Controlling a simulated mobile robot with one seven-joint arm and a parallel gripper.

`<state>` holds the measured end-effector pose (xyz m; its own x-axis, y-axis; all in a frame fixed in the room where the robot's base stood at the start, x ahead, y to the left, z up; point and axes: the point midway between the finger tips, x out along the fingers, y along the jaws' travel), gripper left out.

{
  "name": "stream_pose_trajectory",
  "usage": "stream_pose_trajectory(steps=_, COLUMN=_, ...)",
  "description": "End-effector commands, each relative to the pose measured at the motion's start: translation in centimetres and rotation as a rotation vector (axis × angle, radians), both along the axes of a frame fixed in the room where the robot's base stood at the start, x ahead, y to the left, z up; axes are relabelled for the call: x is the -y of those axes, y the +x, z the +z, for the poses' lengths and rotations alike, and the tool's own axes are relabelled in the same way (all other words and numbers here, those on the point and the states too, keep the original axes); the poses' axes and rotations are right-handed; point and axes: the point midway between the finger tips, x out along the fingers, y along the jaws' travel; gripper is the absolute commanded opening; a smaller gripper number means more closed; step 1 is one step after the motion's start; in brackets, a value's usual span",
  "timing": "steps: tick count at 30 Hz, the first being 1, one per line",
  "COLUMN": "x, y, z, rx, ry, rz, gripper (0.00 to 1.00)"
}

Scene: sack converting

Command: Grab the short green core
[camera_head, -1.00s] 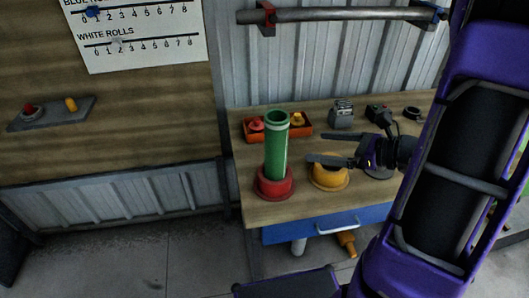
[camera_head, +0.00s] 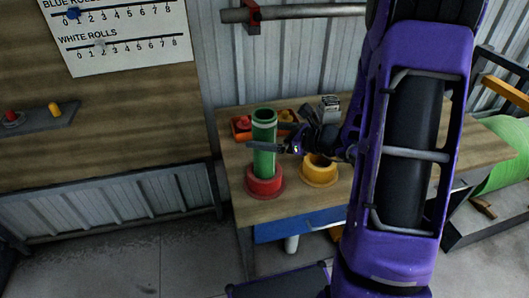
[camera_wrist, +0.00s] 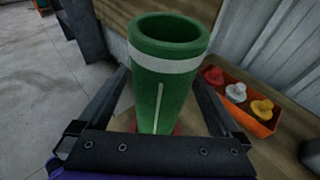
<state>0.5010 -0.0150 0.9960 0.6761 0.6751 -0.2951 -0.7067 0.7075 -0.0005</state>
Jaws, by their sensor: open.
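The green core (camera_head: 264,140) is a hollow tube with a white band near its top. It stands upright in a red round base (camera_head: 264,181) on the workbench. In the wrist view the core (camera_wrist: 163,85) stands between my two open fingers, its open top facing the camera. The red base is mostly hidden in the wrist view.
A yellow round base (camera_head: 319,171) stands empty right of the red one. An orange tray (camera_wrist: 262,127) with red, white and yellow pieces lies behind the core. A grey device (camera_head: 330,108) stands at the back. A roll-count chart (camera_head: 120,35) hangs at the left.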

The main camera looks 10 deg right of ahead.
Motion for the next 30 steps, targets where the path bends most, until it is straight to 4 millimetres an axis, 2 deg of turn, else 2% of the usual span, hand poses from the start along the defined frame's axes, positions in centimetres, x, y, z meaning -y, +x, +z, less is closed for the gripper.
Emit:
stream_pose_trajectory(steps=6, x=-2.0, y=2.1, z=-0.9, rx=-0.001, ry=0.000, rz=0.003, gripper=1.00)
stream_pose_trajectory(steps=15, x=-2.2, y=2.5, z=-1.0, rx=0.000, ry=0.000, rz=0.000, gripper=1.00)
stream_pose_trajectory(steps=30, x=-2.2, y=2.4, z=-1.0, rx=0.000, ry=0.000, rz=0.001, gripper=0.10)
